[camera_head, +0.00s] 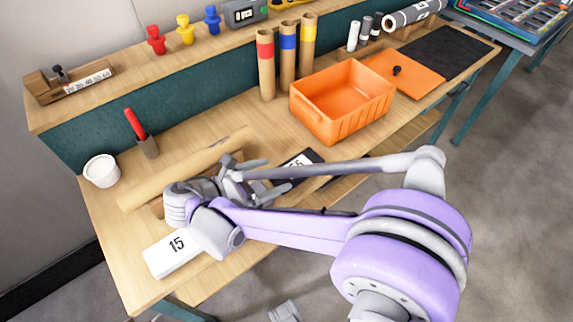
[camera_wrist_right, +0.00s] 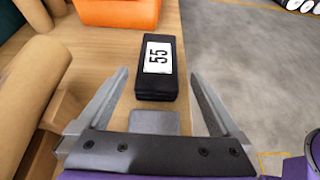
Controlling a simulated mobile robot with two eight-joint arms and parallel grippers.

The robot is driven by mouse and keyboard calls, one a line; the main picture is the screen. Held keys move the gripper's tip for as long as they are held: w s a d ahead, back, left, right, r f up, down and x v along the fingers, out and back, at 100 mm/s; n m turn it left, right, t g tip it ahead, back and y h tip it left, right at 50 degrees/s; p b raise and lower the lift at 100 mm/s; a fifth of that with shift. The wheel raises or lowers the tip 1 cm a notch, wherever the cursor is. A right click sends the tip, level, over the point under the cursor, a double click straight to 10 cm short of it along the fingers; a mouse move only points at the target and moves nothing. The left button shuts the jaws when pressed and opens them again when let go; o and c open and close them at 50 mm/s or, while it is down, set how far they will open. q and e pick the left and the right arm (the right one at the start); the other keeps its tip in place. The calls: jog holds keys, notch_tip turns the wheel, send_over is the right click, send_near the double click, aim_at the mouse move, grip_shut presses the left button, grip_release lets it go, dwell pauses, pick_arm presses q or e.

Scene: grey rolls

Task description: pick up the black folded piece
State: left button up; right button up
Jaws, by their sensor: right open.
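The black folded piece (camera_wrist_right: 152,88) lies on the wooden bench and carries a white label reading 55. In the head view it (camera_head: 314,155) shows just past my right gripper (camera_head: 278,175), partly hidden by the gripper and arm. My right gripper is open and empty. In the right wrist view its fingers (camera_wrist_right: 160,78) stand apart, with the near end of the piece in line with the gap between them. I cannot tell how far above the piece the fingertips are. My left gripper is not in view.
An orange bin (camera_head: 330,118) stands beyond the piece. A long tan roll (camera_head: 150,187) lies left of the gripper. A white piece labelled 15 (camera_head: 160,262) lies at the front. A white cup (camera_head: 103,172) stands at the left; the bench edge is close to the black piece.

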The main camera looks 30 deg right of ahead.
aim_at(301, 164)
jog(key=shift+w+d+f, duration=0.1)
jog(key=shift+w+f, duration=0.05)
jog(key=shift+w, duration=0.2)
jog(key=x, duration=0.4)
jog(key=shift+s+d, duration=0.3)
jog(key=shift+d, duration=0.15)
jog(key=shift+b+x, duration=0.6)
jog(key=shift+x, duration=2.15)
jog(key=shift+w, duration=0.1)
jog(key=shift+c, duration=0.2)
jog(key=c, duration=1.2)
